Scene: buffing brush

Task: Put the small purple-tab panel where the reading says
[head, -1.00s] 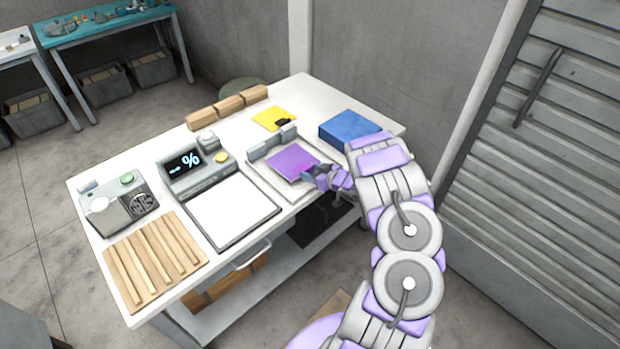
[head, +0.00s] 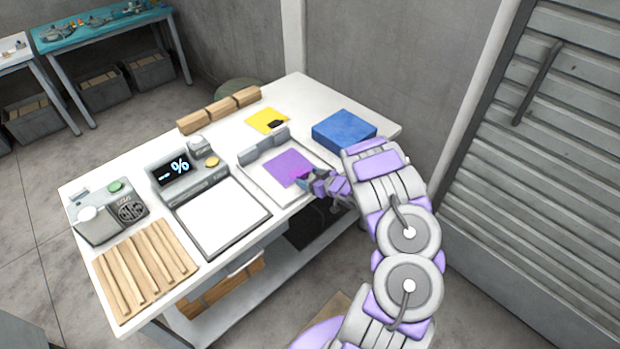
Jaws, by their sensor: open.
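The purple panel (head: 285,166) lies flat in a grey-white tray-like fixture (head: 262,188) with raised grey blocks along its back. My gripper (head: 306,181) is open at the panel's near right edge, where a small magenta patch shows. I cannot tell whether the fingers touch the panel.
A slatted wooden rack (head: 146,267) and a grey device with a green button (head: 108,210) stand at the left. A blue block (head: 344,130) is at the right rear. A yellow sheet (head: 266,120) with a black piece and wooden blocks (head: 219,110) lie at the back.

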